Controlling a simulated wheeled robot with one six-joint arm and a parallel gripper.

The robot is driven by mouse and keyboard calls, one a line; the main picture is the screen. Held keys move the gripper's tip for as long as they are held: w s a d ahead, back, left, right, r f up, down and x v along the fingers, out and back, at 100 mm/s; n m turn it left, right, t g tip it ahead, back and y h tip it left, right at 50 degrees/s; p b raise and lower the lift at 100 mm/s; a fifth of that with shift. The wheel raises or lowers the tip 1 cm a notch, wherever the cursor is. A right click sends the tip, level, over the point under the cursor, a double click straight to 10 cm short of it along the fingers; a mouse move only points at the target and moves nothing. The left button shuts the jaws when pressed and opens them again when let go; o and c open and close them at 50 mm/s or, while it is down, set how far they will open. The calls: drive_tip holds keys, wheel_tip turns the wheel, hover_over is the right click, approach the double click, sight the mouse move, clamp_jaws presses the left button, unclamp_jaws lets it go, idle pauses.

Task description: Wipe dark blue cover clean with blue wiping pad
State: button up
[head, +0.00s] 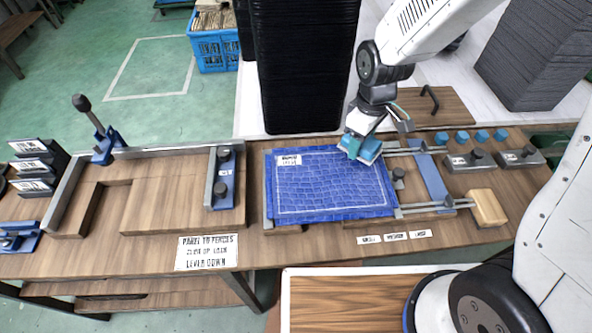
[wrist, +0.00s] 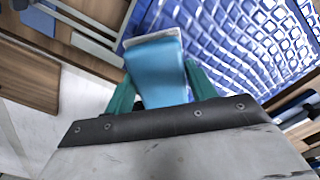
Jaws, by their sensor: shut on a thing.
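The dark blue cover (head: 330,185) lies flat on the wooden bench, a blue quilted-looking sheet with a pale stitched border and a white label at its upper left. It also shows in the wrist view (wrist: 240,45). My gripper (head: 360,147) is over the cover's upper right corner. In the wrist view its green fingers (wrist: 158,85) are shut on the blue wiping pad (wrist: 160,75), which has a pale far edge. The pad's far end is over the edge of the cover; I cannot tell whether it touches. No clear dirt shows on the visible cover.
Metal rails and a blue bar (head: 430,175) stand right of the cover, with a wooden block (head: 487,207) beyond. A wooden fixture with a blue clamp (head: 223,180) is to the left. A tall black stack (head: 300,65) rises behind the bench.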

drive_tip(key=shift+r, duration=2.75)
